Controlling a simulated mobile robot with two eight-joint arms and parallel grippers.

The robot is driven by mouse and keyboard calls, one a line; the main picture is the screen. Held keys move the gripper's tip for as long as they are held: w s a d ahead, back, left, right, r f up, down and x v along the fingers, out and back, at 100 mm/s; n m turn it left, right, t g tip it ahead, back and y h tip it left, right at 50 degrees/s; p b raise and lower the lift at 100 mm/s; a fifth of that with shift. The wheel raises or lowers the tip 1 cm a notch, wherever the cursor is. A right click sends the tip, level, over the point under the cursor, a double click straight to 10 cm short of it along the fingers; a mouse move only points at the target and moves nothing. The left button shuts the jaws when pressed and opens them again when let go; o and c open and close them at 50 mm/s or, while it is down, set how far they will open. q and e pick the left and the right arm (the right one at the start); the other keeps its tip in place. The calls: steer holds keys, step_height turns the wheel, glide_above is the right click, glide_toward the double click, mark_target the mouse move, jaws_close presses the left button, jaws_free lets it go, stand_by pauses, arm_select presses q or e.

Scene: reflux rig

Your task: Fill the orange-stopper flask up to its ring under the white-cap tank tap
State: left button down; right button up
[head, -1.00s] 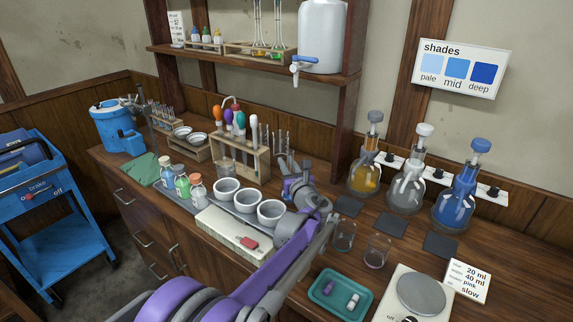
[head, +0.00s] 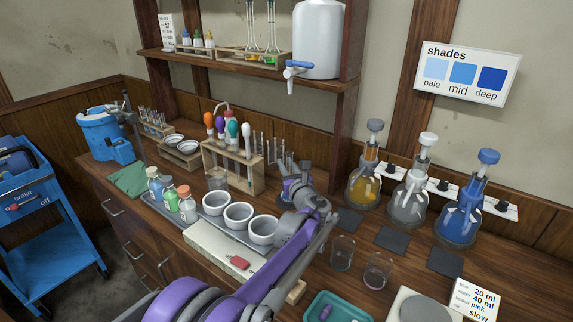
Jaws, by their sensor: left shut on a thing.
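Two long-necked glass flasks (head: 250,28) stand in a wooden rack on the upper shelf. Their tops are cut off by the frame, so I cannot tell which has the orange stopper. A white tank (head: 319,40) stands to their right on that shelf; its top and cap are out of view. Its blue-and-white tap (head: 291,71) points out over the shelf's front edge. My left gripper (head: 287,168) is over the back of the bench, below the tap. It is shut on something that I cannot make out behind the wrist. My right gripper is not in view.
White bowls (head: 238,215) and small bottles (head: 187,204) stand left of my arm. Two glass beakers (head: 342,254) and three stoppered vessels (head: 459,212) stand to the right. A teal tray (head: 315,299) lies in front.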

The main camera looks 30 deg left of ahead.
arm_select(q)
steer(key=c, duration=0.7)
jaws_free()
steer(key=shift+w+f, duration=0.1)
steer(key=v, duration=1.1)
steer(key=shift+p, duration=0.3)
